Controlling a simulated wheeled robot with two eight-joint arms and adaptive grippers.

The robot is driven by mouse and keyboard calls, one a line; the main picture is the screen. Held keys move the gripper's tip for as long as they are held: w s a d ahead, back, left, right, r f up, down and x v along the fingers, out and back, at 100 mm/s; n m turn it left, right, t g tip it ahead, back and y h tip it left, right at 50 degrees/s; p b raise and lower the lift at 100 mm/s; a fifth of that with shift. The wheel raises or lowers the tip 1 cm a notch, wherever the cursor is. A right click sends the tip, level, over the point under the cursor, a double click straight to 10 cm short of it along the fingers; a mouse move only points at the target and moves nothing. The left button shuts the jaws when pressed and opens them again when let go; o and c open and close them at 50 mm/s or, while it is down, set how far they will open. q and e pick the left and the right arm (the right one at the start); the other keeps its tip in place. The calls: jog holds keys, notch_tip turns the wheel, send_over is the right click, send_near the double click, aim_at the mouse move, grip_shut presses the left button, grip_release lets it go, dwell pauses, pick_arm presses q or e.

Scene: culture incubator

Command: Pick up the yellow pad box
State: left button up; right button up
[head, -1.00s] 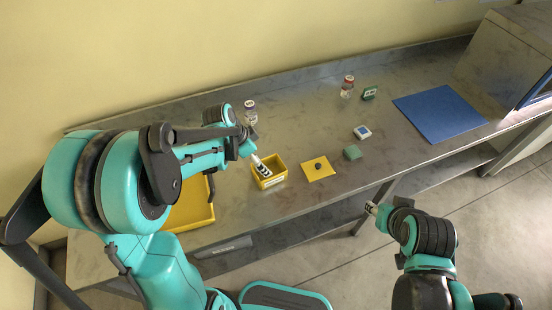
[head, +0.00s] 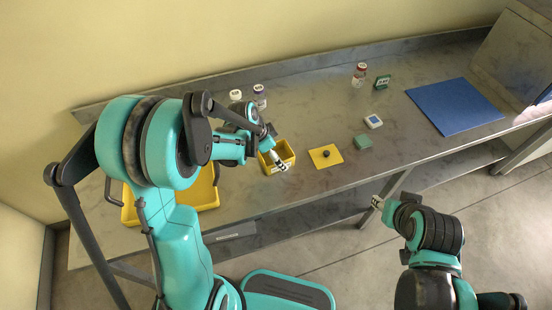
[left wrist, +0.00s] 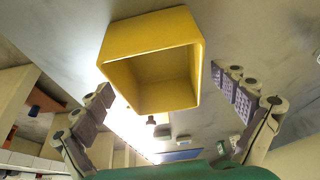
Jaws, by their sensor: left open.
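The small open-topped yellow box (head: 269,166) stands on the metal bench in the head view, partly covered by my left gripper (head: 279,160). It looks empty in the left wrist view (left wrist: 150,33). There, the left gripper's two fingers (left wrist: 163,88) are spread wide, one to each side of the box, with nothing held between them. I cannot tell whether either finger touches it. My right gripper (head: 377,202) is beyond the bench's front edge, apart from everything; its jaw state is too small to tell.
A larger yellow tray (head: 207,188) sits left, two vials (head: 259,97) behind. A blue mat (head: 455,105) lies right.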

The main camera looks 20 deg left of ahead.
pick_arm(q)
jog(key=shift+f, duration=0.25)
dwell(0.4)
jog(key=c, duration=1.3)
